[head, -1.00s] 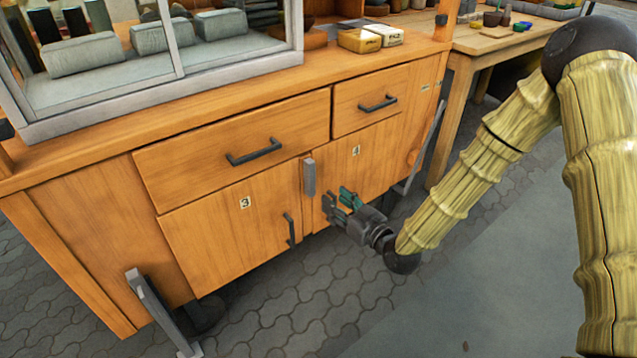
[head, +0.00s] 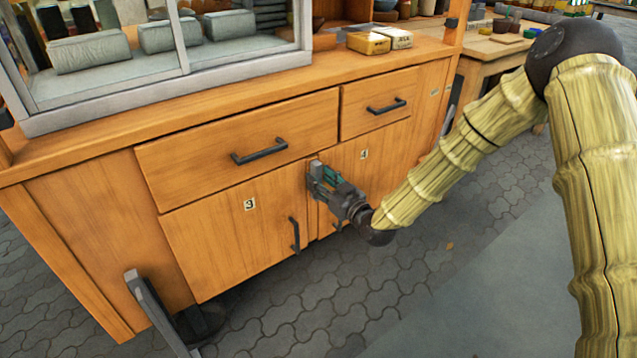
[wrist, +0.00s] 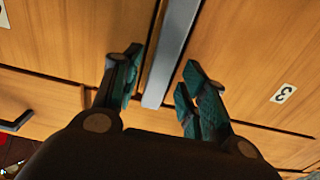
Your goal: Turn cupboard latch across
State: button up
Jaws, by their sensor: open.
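The cupboard latch is a grey bar (wrist: 170,55) fixed at the seam between two cupboard doors. The door labelled 3 (head: 225,235) has a dark handle (head: 295,234); the door labelled 4 (head: 378,158) is on the other side of the seam. My gripper (head: 318,178) is at the latch and hides most of it in the head view. In the wrist view the gripper (wrist: 160,92) is open, with one teal-padded finger on each side of the bar. Wood shows between the bar and both fingers there; I cannot tell how deep the fingers reach.
Two drawers with dark handles (head: 260,151) (head: 386,106) sit above the doors. A glass case (head: 165,88) and yellow and white boxes (head: 368,43) stand on the cupboard top. A grey metal leg (head: 155,305) slants out at the lower left. Paved floor is free in front.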

jog(key=shift+w+a, duration=0.25)
jog(key=shift+w, duration=0.05)
jog(key=shift+c, duration=0.2)
